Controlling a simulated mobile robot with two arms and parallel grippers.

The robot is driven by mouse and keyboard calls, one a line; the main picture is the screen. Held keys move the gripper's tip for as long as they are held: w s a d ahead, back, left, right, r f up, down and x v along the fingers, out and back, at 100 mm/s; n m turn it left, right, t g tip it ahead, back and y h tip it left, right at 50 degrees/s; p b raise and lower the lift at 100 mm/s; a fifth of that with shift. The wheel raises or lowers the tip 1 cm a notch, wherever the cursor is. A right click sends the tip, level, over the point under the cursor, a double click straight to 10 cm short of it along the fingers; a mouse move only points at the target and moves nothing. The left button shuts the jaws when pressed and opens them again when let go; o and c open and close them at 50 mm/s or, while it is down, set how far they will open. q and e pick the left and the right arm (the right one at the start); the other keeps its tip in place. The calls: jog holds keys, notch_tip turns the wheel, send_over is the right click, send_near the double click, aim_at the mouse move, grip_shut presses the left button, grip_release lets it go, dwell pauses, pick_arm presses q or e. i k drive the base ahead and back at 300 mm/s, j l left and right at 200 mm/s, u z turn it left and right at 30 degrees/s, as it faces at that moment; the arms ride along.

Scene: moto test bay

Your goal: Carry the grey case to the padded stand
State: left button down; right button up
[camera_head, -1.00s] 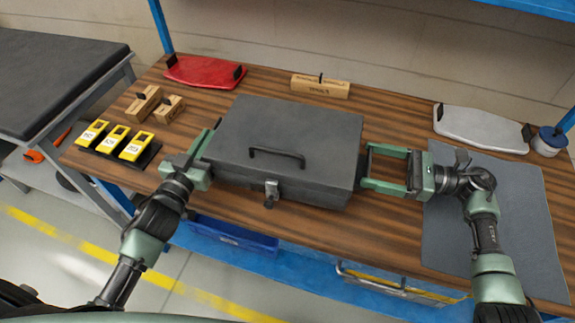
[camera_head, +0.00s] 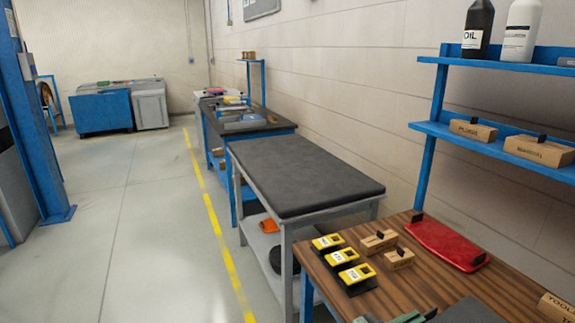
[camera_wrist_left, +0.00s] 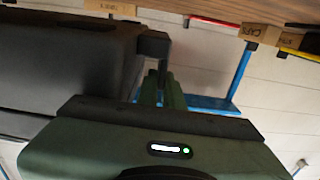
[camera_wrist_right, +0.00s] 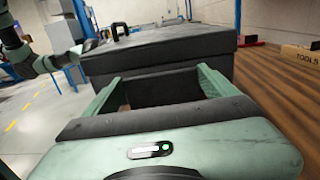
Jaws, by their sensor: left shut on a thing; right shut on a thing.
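The grey case (camera_head: 468,313) shows only as a dark corner at the bottom edge of the head view. My left gripper (camera_head: 415,318) is at its left end, mostly cut off there. In the left wrist view the case (camera_wrist_left: 65,65) fills the left side, and my left gripper (camera_wrist_left: 158,85) is shut on its end. In the right wrist view the case (camera_wrist_right: 165,52) lies ahead, and my right gripper (camera_wrist_right: 163,85) is shut on its near end. I cannot tell whether the case touches the bench. The padded stand (camera_head: 300,180), with a black top, is left of the bench; its top is clear.
A blue shelf (camera_head: 500,145) rises behind. Open floor (camera_head: 140,220) with a yellow line lies left of the stand.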

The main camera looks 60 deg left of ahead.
aim_at(271, 157)
jog(key=k+j+u, duration=0.1)
jog(key=k+u, duration=0.4)
jog(key=u, duration=2.25)
jog(key=i+l+u, duration=0.1)
jog(key=i+u, duration=0.2)
jog(key=i+l+u, duration=0.25)
jog(key=i+l, duration=0.25)
jog(key=i, duration=0.25)
jog(key=i+l, duration=0.25)
jog(key=i, duration=1.8)
jog(key=i+j+z, duration=0.1)
jog(key=i, duration=1.55)
